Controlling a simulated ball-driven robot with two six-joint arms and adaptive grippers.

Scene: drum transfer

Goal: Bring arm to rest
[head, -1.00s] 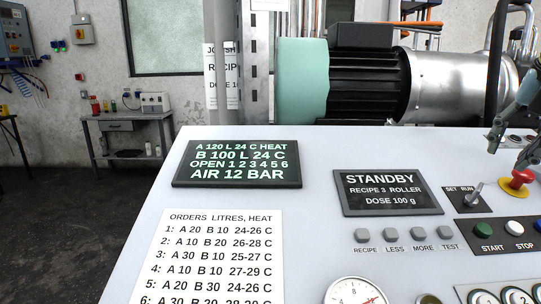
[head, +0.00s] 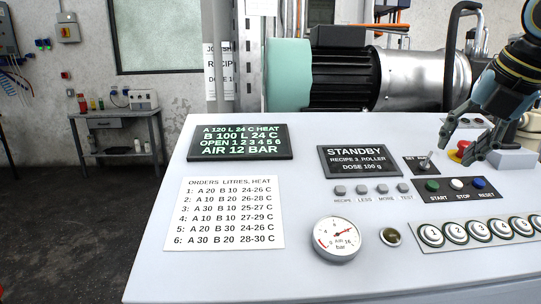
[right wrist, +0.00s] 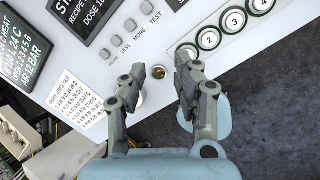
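My right gripper (head: 456,152) comes in from the upper right of the head view, above the right part of the white control panel (head: 300,240). Its fingers point down and stand apart near the red and yellow knob (head: 462,150), partly covering it. In the right wrist view the gripper (right wrist: 160,68) is open, with nothing between its fingers. A small brass button (right wrist: 158,72) shows beyond the gap between them. I cannot tell whether the fingers touch the panel. My left gripper is not in view.
The panel carries a green-lettered display (head: 240,142), a STANDBY display (head: 360,161), an orders sheet (head: 232,213), a pressure gauge (head: 337,239) and several numbered buttons (head: 455,232). A motor and green drum (head: 288,75) stand behind.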

